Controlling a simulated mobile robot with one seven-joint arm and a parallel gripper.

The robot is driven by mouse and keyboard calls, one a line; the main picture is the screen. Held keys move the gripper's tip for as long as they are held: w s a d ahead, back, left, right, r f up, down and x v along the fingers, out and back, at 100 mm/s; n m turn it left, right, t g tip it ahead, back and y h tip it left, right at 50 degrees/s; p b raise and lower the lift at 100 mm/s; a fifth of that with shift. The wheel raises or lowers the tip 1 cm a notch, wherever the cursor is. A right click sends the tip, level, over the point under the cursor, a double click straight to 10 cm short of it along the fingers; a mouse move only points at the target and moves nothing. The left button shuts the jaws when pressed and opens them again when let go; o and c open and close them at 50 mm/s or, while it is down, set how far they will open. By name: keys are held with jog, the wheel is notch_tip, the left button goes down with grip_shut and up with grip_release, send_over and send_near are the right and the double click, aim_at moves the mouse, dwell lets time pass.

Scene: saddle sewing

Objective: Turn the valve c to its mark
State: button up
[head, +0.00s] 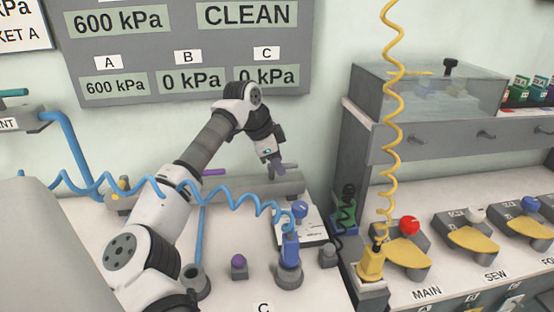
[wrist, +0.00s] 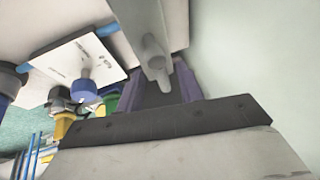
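A grey manifold bar (head: 235,187) runs along the back of the bench under the pressure panel. A purple lever (head: 213,172) sticks out near its middle, and a small yellow part (head: 122,185) is at its left end. My gripper (head: 277,170) points down at the bar's right end, below the panel's C column. In the wrist view my gripper (wrist: 160,92) has its two purplish fingers apart. A grey peg-like handle (wrist: 154,52) on the bar reaches toward the gap between them. I cannot tell whether they touch it. Valve C's mark is not visible.
The panel (head: 190,55) reads 600 kPa for A and 0 kPa for B and C. A white plate with a blue knob (head: 300,210) and a blue fitting (head: 290,250) with a coiled hose stand in front.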

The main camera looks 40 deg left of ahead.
grip_shut()
jog(key=shift+r+m+p, duration=0.1)
jog(key=shift+m+p, duration=0.2)
jog(key=m+p, duration=0.1)
jog(key=m+h+p, duration=0.1)
jog(key=m+p, duration=0.1)
jog(key=shift+s+r+g+h, duration=0.1)
jog(key=shift+s+g+h, duration=0.15)
jog(key=shift+g+h, duration=0.15)
jog(key=shift+s+d+m+g+h+p, duration=0.1)
jog(key=shift+m+g+h+p, duration=0.15)
jog(key=shift+m+p, duration=0.55)
jog(key=shift+s+m+g+h+p, duration=0.1)
jog(key=shift+m+g+h+p, duration=0.25)
jog(key=shift+m, duration=0.75)
